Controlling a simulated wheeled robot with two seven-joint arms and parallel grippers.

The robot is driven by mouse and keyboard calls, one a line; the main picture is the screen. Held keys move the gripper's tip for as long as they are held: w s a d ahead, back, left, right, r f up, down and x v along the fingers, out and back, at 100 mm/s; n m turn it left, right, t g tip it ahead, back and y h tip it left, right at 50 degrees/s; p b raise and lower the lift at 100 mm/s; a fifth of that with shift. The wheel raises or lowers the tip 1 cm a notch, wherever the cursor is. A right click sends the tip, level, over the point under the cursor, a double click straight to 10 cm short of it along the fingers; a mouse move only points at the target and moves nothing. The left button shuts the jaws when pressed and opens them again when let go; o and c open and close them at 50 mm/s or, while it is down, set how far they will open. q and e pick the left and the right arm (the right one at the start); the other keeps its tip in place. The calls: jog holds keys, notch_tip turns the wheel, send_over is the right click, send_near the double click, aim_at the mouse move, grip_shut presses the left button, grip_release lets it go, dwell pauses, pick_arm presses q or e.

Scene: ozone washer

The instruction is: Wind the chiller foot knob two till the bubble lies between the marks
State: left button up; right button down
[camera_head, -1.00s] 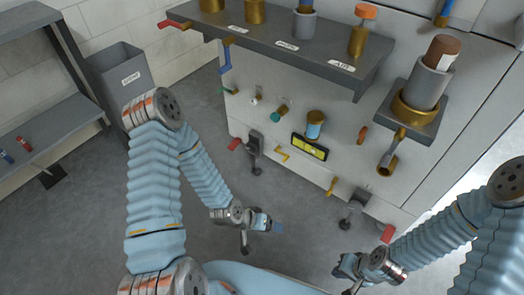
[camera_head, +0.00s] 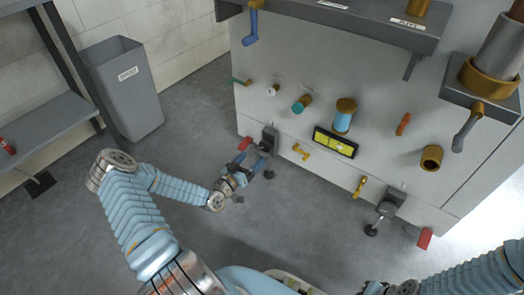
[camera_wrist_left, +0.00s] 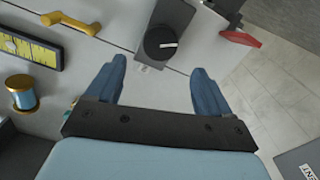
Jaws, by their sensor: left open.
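My left gripper (camera_head: 259,161) is open at the chiller's left foot (camera_head: 270,137). In the left wrist view its fingers (camera_wrist_left: 160,68) are spread, with the foot's round black knob (camera_wrist_left: 160,43) ahead in the gap between the tips. The knob has a white mark, and I see no grip on it. The spirit level (camera_head: 335,142) is a yellow-green strip in a black frame on the panel; it also shows in the left wrist view (camera_wrist_left: 28,47). I cannot read its bubble clearly. A second foot (camera_head: 387,208) stands at the right. My right gripper is out of view.
Red tabs (camera_head: 245,143) (camera_head: 424,238) sit beside the feet. Yellow handles (camera_head: 301,152) (camera_head: 359,187), a blue-and-brass knob (camera_head: 343,117) and a brass ring (camera_head: 431,158) stick out of the panel. A grey bin (camera_head: 125,90) stands left. Open floor lies in front.

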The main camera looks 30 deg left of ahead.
aim_at(264, 147)
pick_arm(q)
jog(key=w, duration=0.7)
jog(key=shift+d+b, duration=0.3)
jog(key=shift+b, duration=0.1)
jog(key=shift+c, duration=0.3)
jog(key=c, duration=1)
